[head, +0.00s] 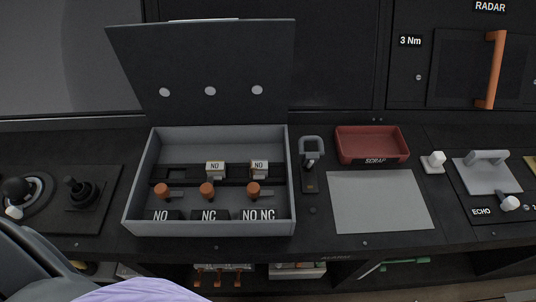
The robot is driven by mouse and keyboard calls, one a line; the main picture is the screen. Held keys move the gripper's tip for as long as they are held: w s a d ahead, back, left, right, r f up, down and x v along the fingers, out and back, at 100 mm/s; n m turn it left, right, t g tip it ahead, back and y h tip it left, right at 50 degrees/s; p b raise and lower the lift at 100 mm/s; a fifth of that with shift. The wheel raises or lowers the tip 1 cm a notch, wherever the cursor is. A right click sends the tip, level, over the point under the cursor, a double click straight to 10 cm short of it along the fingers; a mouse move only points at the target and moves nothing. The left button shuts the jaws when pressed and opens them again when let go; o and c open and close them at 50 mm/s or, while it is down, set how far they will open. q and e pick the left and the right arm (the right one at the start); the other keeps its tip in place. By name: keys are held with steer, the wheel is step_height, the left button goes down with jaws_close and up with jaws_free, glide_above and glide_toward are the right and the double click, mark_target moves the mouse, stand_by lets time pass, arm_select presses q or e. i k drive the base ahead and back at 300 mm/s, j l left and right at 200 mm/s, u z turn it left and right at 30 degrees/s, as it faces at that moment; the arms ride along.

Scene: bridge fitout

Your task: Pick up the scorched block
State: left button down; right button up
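Two small blocks with white "NO" labels sit on the dark rail inside the open grey box: a left block (215,169) and a right block (259,169). The rail has an empty dark slot to the left of the left block. Neither of my grippers shows in the head view. Grey and lavender shapes at the lower left may be parts of me.
Three orange-knobbed levers (207,190) stand in front of the blocks, above NO, NC and NO NC labels. The raised lid (205,75) stands behind. A red SCRAP tray (371,143), grey mat (380,202) and upright looped handle (311,147) are right; joysticks (80,190) are left.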

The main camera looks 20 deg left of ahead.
mark_target(259, 169)
steer(key=u, duration=0.8)
